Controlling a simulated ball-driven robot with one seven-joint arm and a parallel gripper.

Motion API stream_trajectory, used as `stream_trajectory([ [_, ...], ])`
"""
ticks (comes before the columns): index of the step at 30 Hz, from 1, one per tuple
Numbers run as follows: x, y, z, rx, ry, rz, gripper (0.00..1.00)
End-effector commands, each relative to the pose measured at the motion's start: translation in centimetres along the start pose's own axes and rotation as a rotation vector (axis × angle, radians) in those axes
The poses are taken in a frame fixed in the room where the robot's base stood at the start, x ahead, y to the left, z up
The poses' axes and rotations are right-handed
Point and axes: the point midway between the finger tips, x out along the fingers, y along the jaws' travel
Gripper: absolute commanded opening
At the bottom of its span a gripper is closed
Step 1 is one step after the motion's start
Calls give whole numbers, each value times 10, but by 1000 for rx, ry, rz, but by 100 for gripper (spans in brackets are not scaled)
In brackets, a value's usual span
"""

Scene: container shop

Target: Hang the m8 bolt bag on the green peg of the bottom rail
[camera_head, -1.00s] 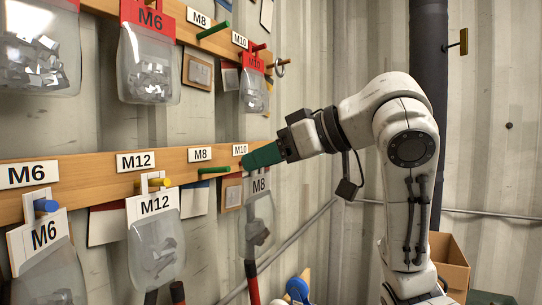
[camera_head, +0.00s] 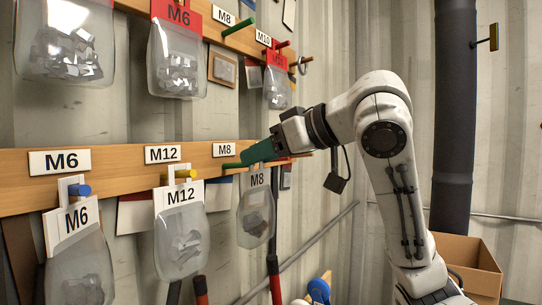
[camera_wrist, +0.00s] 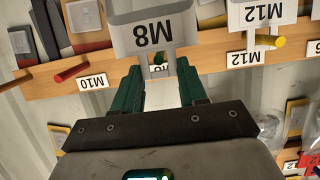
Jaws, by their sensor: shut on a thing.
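My gripper (camera_head: 264,152) has green fingers, shut on the hanger tab of the clear M8 bolt bag (camera_head: 254,218). The bag hangs down from it in front of the bottom rail (camera_head: 118,163). The green peg (camera_head: 231,165) of that rail, under an M8 label, points towards the bag's top; its end is lost behind the gripper and bag. In the wrist view the bag's M8 card (camera_wrist: 154,34) is upside down, with its tab between the fingers (camera_wrist: 158,88). A small green spot shows through the tab's opening. I cannot tell whether the tab is around the peg.
An M12 bag (camera_head: 183,240) on the yellow peg and an M6 bag (camera_head: 76,262) on the blue peg hang to the left. Red-carded bags (camera_head: 178,62) hang on the upper rail. A cardboard box (camera_head: 470,262) stands at right. A red peg (camera_wrist: 72,72) is near in the wrist view.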

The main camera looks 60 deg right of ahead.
Motion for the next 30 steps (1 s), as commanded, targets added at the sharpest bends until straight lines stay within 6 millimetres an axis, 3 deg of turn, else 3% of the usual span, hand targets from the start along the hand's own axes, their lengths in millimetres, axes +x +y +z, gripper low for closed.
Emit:
stream_trajectory([
  [18, 31, 0, -9, 0, 1, -1, 9],
  [30, 38, 0, -10, 0, 1, 0, 9],
])
